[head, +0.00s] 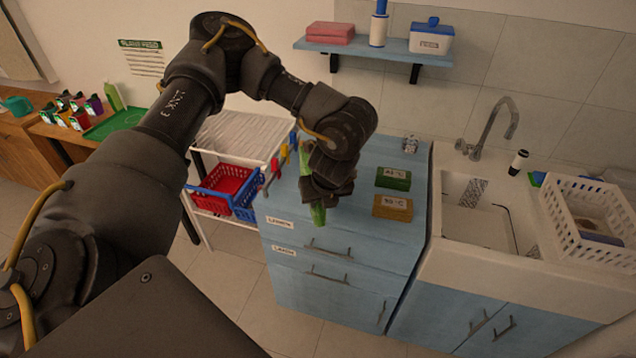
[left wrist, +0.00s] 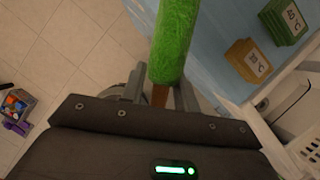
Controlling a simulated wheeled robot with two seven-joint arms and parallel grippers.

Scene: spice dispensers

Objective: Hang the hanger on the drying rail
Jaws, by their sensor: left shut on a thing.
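My left gripper (head: 327,182) is above the left part of the blue cabinet top. It is shut on a long green thing with a rough surface (head: 318,214). In the left wrist view the green thing (left wrist: 175,38) extends away from the fingers (left wrist: 160,92), with a short brown part between them. I cannot tell whether it is the hanger; no clear hanger shape shows. No drying rail can be made out for certain. Small red, yellow and blue pieces (head: 276,164) show at the cabinet's left edge. My right gripper is not in view.
A green block (head: 393,179) and an orange block (head: 392,208) lie on the cabinet top (head: 372,155). A white rack (head: 238,135) with red and blue baskets (head: 222,182) stands at left. The sink (head: 485,228) and a white basket (head: 590,238) are at right. A wall shelf (head: 372,49) is above.

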